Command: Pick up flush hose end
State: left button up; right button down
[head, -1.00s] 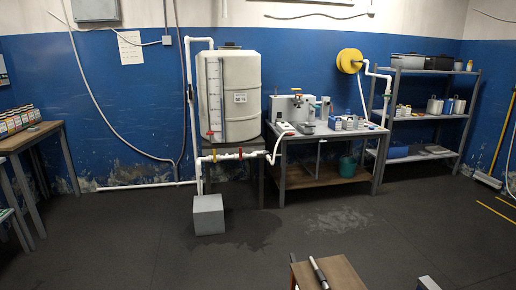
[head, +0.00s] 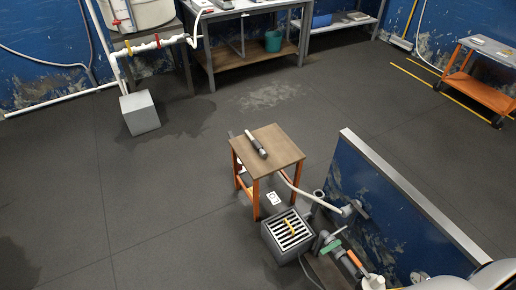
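The flush hose end (head: 256,145) looks like a short dark rod with a pale band. It lies on the wooden top of a small stool (head: 282,145) with orange legs, in the lower middle of the head view. A pale hose (head: 312,194) runs from the stool's right side to a fitting on the low blue wall. Whether it joins the rod is hard to see. Neither of my grippers is in view.
A grated grey drain box (head: 268,238) stands in front of the stool. A low blue wall (head: 400,215) with pipes and valves (head: 340,250) is to the right. A grey block (head: 140,113) sits left. The floor left of the stool is clear.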

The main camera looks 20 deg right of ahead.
aim_at(257, 145)
jog(key=z, duration=1.25)
jog(key=i+j+z, duration=0.2)
jog(key=i+j, duration=0.2)
jog(key=j, duration=0.25)
jog(key=i+j+z, duration=0.1)
jog(key=j, duration=0.25)
jog(key=i+j+z, duration=0.1)
jog(key=j, duration=0.25)
jog(key=i+j+z, duration=0.1)
jog(key=i+j, duration=0.15)
jog(key=j, duration=0.15)
jog(key=i+j+z, duration=0.1)
jog(key=j, duration=0.3)
jog(key=i+j+z, duration=0.1)
jog(key=j, duration=0.3)
jog(key=i, duration=0.05)
